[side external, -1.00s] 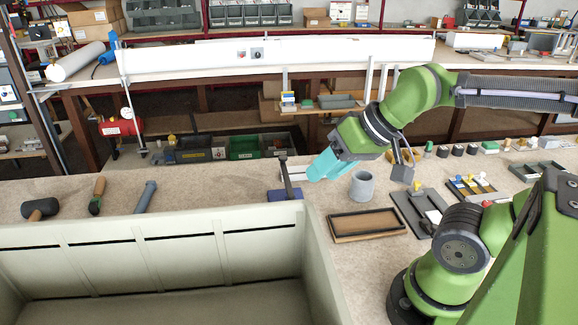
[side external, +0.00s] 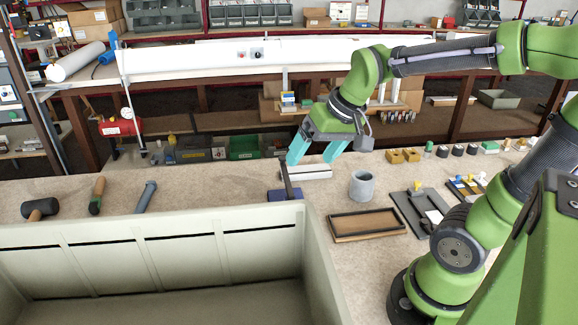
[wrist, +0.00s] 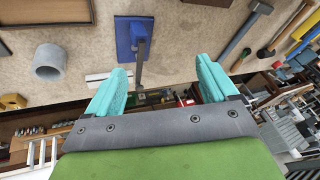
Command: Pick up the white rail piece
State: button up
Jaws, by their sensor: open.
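The white rail piece (side external: 312,174) lies on the bench top, just behind the blue-based stand, in the side external view. In the wrist view a pale strip that looks like it (wrist: 96,79) shows beside the stand, partly hidden by the left finger. My gripper (side external: 311,161) has two turquoise fingers spread apart with nothing between them. It is over the rail piece in the side view; the exact height gap is hard to tell.
The blue-based stand (side external: 284,194) with its dark upright bar is close to the fingers. A grey cup (side external: 361,186) and a wooden tray (side external: 367,225) are to the right. A large pale bin (side external: 150,262) fills the front. Hammer and hand tools lie at left.

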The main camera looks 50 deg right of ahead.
jog(key=w+d+f+n+g, duration=0.2)
jog(key=w+d, duration=0.6)
jog(key=d, duration=0.1)
jog(key=n+g+h, duration=0.1)
jog(key=n+g, duration=0.2)
jog(key=n, duration=0.9)
send_over(306, 169)
jog(key=f, duration=1.4)
jog(key=shift+s+a+f, duration=0.35)
jog(key=shift+s+f, duration=0.05)
jog(key=shift+w+d+f, duration=0.1)
jog(key=shift+w+f, duration=0.1)
jog(key=shift+f, duration=1.25)
jog(key=shift+w+d+f, duration=0.1)
jog(key=shift+w+f, duration=0.05)
jog(key=shift+f, duration=1.25)
jog(key=c, duration=1.2)
jog(key=shift+o, duration=0.2)
jog(key=shift+r, duration=0.15)
